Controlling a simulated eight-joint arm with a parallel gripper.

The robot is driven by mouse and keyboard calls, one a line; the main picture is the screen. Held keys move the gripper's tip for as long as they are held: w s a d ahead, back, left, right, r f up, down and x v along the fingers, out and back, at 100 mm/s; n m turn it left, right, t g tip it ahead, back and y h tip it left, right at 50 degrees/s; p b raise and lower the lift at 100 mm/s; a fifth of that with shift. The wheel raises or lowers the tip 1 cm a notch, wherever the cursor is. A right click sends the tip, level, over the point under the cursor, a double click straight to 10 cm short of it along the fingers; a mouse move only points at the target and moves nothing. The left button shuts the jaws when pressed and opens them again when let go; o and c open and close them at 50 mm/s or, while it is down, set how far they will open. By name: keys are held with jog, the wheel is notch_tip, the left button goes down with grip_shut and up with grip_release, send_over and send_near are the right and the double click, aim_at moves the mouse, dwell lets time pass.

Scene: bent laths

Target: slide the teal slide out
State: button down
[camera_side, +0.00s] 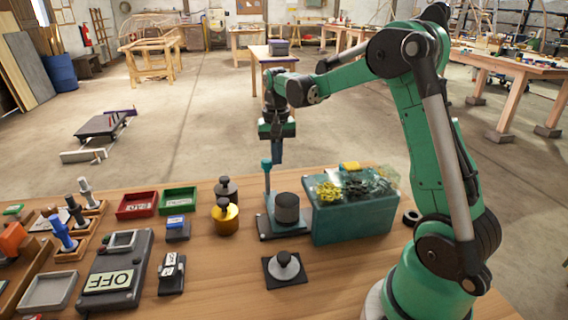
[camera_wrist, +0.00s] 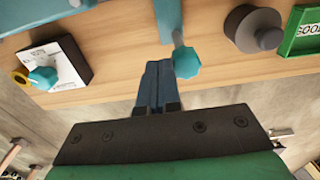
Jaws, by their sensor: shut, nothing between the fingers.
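My gripper (camera_side: 277,160) is shut and empty, pointing down over the back of the table. In the wrist view its blue fingers (camera_wrist: 158,68) are together, just left of a teal faceted knob (camera_wrist: 186,62). Whether finger and knob touch I cannot tell. A second teal knob (camera_wrist: 42,77) sits on a white-faced block with a yellow ring. Which teal part is the slide is unclear.
A teal box (camera_side: 350,222) with yellow-green bits on top stands right of the post. A brass weight (camera_side: 225,218), a dark round-knobbed piece (camera_side: 284,268) and red (camera_side: 137,205) and green (camera_side: 178,199) trays are nearby. Bare wood lies at the front centre.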

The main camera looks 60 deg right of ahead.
jog(key=shift+w+a, duration=0.55)
jog(key=shift+w, duration=0.05)
jog(key=shift+s+d, duration=0.1)
notch_tip(320, 180, up, 6)
jog(key=shift+s+d, duration=0.3)
jog(key=shift+s, duration=0.05)
dwell(0.5)
